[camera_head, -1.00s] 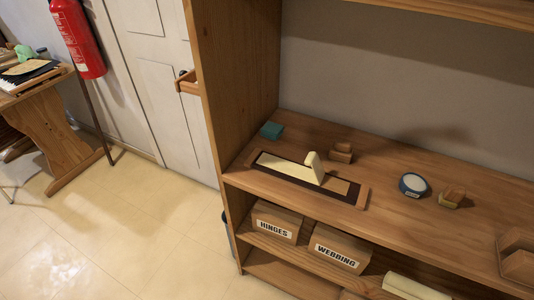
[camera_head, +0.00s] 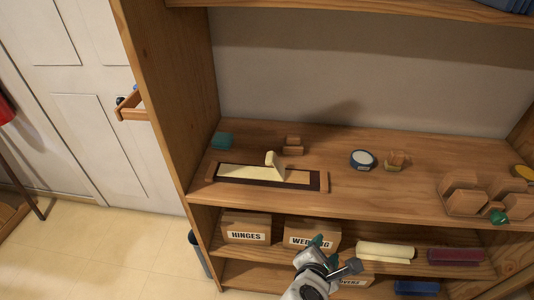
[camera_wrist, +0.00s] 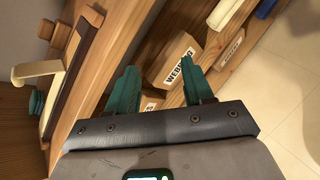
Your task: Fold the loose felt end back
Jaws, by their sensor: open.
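A cream felt strip (camera_head: 235,171) lies along a wooden board with a dark inset (camera_head: 316,181) on the middle shelf. Its loose end (camera_head: 275,159) sticks up near the board's middle, with bare pale wood to its right. In the wrist view the raised felt end (camera_wrist: 36,70) shows at the left, beside the board's dark strip (camera_wrist: 72,62). My gripper (camera_head: 335,254) is in front of the lower shelf, below and right of the board. In the wrist view its teal fingers (camera_wrist: 158,66) are apart, with nothing held between them.
Boxes marked HINGES (camera_head: 246,229) and WEBBING (camera_head: 310,236) stand on the lower shelf, beside a cream roll (camera_head: 385,251). A teal block (camera_head: 222,140), small wooden blocks (camera_head: 293,146) and a round blue-rimmed tin (camera_head: 362,159) stand near the board. The shelf's left upright (camera_head: 165,95) borders the space.

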